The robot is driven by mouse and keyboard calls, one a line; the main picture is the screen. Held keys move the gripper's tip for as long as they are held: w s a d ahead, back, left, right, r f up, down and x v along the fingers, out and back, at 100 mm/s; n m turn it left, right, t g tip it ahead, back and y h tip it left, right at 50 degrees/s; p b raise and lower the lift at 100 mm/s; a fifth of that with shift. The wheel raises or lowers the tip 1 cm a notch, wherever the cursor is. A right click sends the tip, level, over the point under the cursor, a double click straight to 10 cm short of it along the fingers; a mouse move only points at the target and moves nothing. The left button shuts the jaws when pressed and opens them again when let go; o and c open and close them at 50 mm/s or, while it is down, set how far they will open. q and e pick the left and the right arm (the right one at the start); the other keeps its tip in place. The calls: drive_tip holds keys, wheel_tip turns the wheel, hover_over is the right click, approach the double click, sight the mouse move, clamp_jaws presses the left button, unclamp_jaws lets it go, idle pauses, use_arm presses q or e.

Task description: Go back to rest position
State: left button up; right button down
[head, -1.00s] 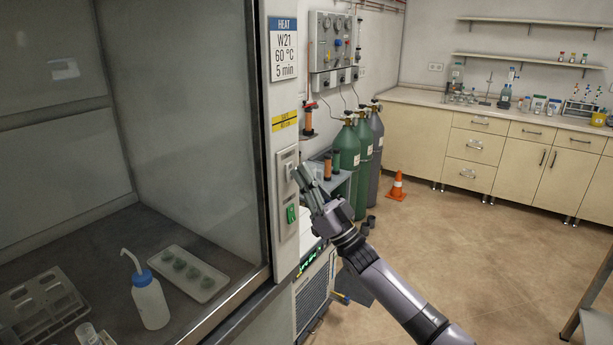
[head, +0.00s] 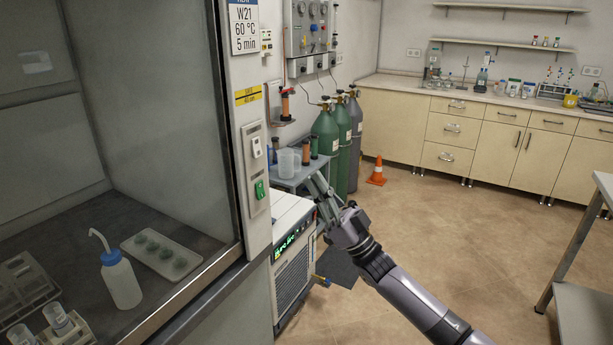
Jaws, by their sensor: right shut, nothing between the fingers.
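My right gripper (head: 322,197) is shut and empty. It is in the middle of the head view, in front of the small grey cart and above the white chiller unit (head: 292,243). It is apart from the fume hood's post, to the right of the white rocker switch (head: 256,147) and the green switch (head: 260,189). My right arm comes in from the lower right. My left gripper is not in view.
The fume hood (head: 160,120) on the left holds a wash bottle (head: 121,282), a white tray (head: 134,241) and racks. Gas cylinders (head: 326,140), an orange cone (head: 377,172) and a cart (head: 290,181) stand behind. A metal table (head: 585,300) is at right.

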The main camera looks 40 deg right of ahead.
drive_tip(key=shift+s+f, duration=0.1)
drive_tip(key=shift+s, duration=0.05)
drive_tip(key=shift+f, duration=0.1)
idle(0.4)
